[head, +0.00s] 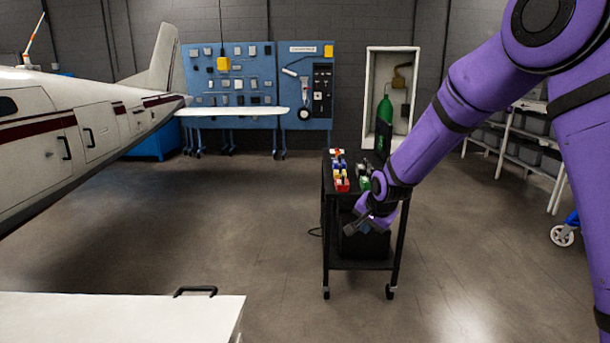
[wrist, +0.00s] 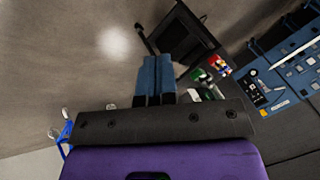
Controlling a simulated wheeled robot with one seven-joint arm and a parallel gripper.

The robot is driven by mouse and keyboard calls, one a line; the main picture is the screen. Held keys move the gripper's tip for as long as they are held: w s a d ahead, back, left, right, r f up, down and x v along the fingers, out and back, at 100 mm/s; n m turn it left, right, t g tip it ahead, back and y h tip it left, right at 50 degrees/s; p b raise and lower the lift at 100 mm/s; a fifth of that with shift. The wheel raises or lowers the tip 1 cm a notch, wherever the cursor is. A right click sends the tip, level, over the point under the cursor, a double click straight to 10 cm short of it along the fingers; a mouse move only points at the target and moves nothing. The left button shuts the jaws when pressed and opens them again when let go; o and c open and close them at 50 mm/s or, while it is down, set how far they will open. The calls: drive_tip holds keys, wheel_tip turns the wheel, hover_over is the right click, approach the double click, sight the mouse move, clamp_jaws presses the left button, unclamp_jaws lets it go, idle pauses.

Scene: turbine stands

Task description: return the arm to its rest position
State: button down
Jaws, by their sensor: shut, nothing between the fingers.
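My purple arm reaches in from the right side of the head view and slopes down to the left. My gripper (head: 356,227) hangs at the end of it, in front of the black cart (head: 362,265) and below the level of the cart's top. In the wrist view my gripper (wrist: 155,66) shows with its two fingers together and nothing between them. The cart also shows in the wrist view (wrist: 186,31), beyond the fingers. The wrist hides part of the cart's near side.
Small coloured items (head: 341,178) stand on the cart top. A white surface (head: 120,318) with a black handle is at the front left. A white aircraft (head: 75,135) stands at the left. A blue tool board (head: 230,80) is at the back. Floor left of the cart is clear.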

drive_tip(key=s+d+r+n, duration=0.1)
drive_tip(key=s+d+r, duration=0.2)
drive_tip(key=s+r, duration=0.3)
drive_tip(key=s+d+r+n+h, duration=0.1)
drive_tip(key=s+d+r, duration=0.2)
drive_tip(key=s+r, duration=0.3)
drive_tip(key=s+d+r+n, duration=0.2)
drive_tip(key=s+d+r, duration=0.1)
drive_tip(key=s+r, duration=0.3)
drive_tip(key=s+d+r+n, duration=0.1)
drive_tip(key=s+d, duration=0.1)
drive_tip(key=s, duration=0.9)
drive_tip(key=s+d+r+n, duration=0.2)
drive_tip(key=s, duration=1)
drive_tip(key=shift+s+d+r+g+h, duration=0.2)
drive_tip(key=shift+d+g+h, duration=0.1)
drive_tip(key=shift+d, duration=0.1)
